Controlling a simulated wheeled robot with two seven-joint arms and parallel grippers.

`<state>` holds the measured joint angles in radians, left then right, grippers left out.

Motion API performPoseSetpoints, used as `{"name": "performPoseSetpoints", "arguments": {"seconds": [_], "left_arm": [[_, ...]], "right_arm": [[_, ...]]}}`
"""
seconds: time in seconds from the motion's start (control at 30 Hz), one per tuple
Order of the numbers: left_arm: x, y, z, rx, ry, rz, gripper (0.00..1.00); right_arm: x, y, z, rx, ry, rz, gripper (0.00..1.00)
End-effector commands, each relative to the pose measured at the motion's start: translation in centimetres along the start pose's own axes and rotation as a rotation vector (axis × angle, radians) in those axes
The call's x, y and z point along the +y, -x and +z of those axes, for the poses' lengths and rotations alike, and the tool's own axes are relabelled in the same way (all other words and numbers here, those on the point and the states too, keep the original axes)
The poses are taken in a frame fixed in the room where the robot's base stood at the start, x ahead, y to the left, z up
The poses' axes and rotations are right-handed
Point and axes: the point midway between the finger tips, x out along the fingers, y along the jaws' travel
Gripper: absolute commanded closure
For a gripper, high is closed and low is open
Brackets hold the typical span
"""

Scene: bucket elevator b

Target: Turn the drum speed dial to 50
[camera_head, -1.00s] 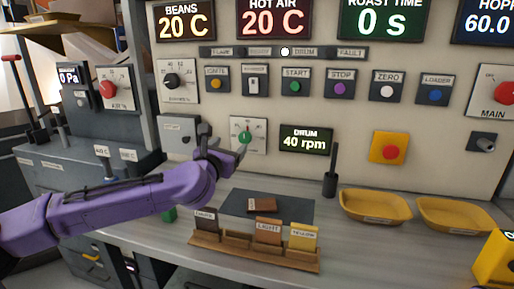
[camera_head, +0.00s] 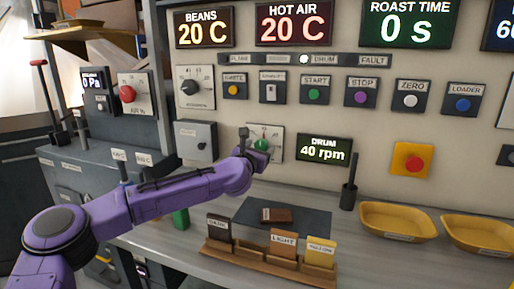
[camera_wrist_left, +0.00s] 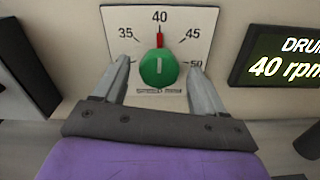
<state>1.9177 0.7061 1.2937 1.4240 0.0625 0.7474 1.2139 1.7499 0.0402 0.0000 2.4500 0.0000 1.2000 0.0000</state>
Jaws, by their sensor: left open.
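The drum speed dial (camera_wrist_left: 158,68) is a round green knob on a white scale plate (camera_wrist_left: 185,22) marked 35, 40, 45 and 50. Its red pointer is at 40. The dial also shows in the head view (camera_head: 262,146), partly behind my gripper. The drum display (camera_head: 323,150) reads 40 rpm; its left part shows in the wrist view (camera_wrist_left: 280,56). My left gripper (camera_wrist_left: 158,80) is open, with one finger on each side of the green knob. I cannot tell whether the fingers touch it. My right gripper is not in view.
Start (camera_head: 314,95) and stop (camera_head: 360,97) buttons are above. A red button on yellow (camera_head: 412,160) is to the right. A wooden card rack (camera_head: 268,262) and yellow trays (camera_head: 398,221) stand on the counter below.

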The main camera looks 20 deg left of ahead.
Motion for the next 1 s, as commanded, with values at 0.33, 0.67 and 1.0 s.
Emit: {"name": "performPoseSetpoints", "arguments": {"seconds": [0.33, 0.67, 1.0], "left_arm": [[0.15, 0.05, -0.04, 0.000, 0.000, 0.002, 0.78], [0.32, 0.09, -0.03, 0.000, -0.024, 0.004, 0.85], [0.31, 0.05, 0.05, 0.000, -0.225, 0.005, 0.85]], "right_arm": [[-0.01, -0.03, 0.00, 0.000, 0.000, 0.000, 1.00], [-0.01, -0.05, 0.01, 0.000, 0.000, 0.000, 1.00], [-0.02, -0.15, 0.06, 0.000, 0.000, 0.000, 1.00]]}}
